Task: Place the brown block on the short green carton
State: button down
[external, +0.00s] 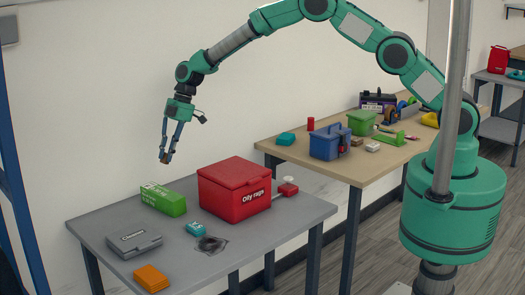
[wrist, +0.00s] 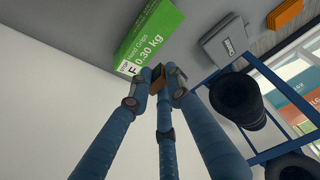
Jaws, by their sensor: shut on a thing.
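My gripper (external: 166,155) hangs above the back left of the grey table, its fingers pointing down. It is shut on the small brown block (external: 164,159), which is partly covered by the fingertips. In the wrist view the brown block (wrist: 156,84) shows between the fingertips (wrist: 158,78). The short green carton (external: 163,199) lies on the grey table below the gripper, apart from the block. In the wrist view the green carton (wrist: 149,36) appears just beyond the fingertips, its printed label facing the camera.
A red "Oily rags" bin (external: 234,191) stands right of the carton. A grey case (external: 134,240), orange pads (external: 152,278), a teal box (external: 195,229) and a clear bag (external: 212,244) lie nearer the front. The grey table (external: 95,222) has bare room left of the carton.

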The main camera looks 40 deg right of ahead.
jog(key=s+b, duration=0.1)
jog(key=b, duration=0.2)
jog(key=s+b, duration=0.1)
jog(key=b, duration=0.3)
jog(key=shift+d+f+b, duration=0.15)
jog(key=shift+d+b, duration=0.15)
jog(key=shift+d, duration=0.05)
jog(key=shift+s, duration=0.1)
jog(key=b, duration=0.2)
send_over(172, 193)
jog(key=d, duration=0.2)
notch_tip(172, 193, down, 6)
jog(key=shift+f, duration=0.1)
jog(key=shift+f, duration=1.85)
jog(key=shift+f, duration=0.1)
